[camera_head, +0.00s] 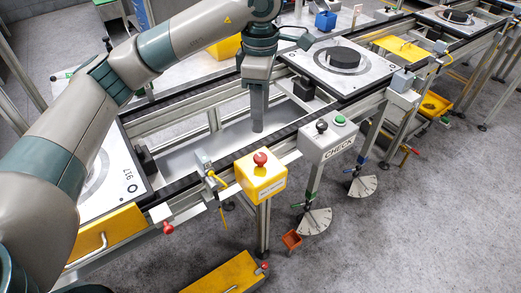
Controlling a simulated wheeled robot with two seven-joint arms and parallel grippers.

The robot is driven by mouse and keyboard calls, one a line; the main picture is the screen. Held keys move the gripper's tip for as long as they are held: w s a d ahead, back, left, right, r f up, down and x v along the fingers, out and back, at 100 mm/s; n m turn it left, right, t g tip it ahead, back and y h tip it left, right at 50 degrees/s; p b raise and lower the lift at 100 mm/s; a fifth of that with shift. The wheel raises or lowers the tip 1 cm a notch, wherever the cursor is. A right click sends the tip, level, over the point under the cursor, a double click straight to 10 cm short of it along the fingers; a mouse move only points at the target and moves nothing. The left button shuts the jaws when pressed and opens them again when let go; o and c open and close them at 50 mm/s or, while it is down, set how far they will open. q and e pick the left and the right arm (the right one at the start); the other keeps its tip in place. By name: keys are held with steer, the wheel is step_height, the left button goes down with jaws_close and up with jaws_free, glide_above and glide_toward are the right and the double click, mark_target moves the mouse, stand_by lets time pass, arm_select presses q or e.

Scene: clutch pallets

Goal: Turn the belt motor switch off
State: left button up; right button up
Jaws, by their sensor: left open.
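A yellow box (262,182) with a red knob (260,159) on top stands at the front edge of the conveyor frame. The label on its front is too small to read, so I cannot tell if it is the belt motor switch. To its right a grey box marked CHECK (331,147) carries a black knob (321,126) and a green button (340,120). My left gripper (258,127) points down over the conveyor, behind and above the yellow box, apart from it. It is open and holds nothing visible. My right gripper is out of view.
A pallet with a black disc (345,59) sits on the conveyor at right of my gripper. Another pallet (127,180) is at left, partly behind my arm. A small red-handled clamp (167,227) juts from the front rail.

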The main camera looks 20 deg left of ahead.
mark_target(261, 157)
arm_select(q)
step_height(261, 157, down, 12)
steer(key=p, duration=0.3)
steer(key=shift+f+p, duration=0.2)
steer(key=shift+p, duration=0.2)
steer(key=shift+f, duration=0.9)
steer(key=c, duration=1)
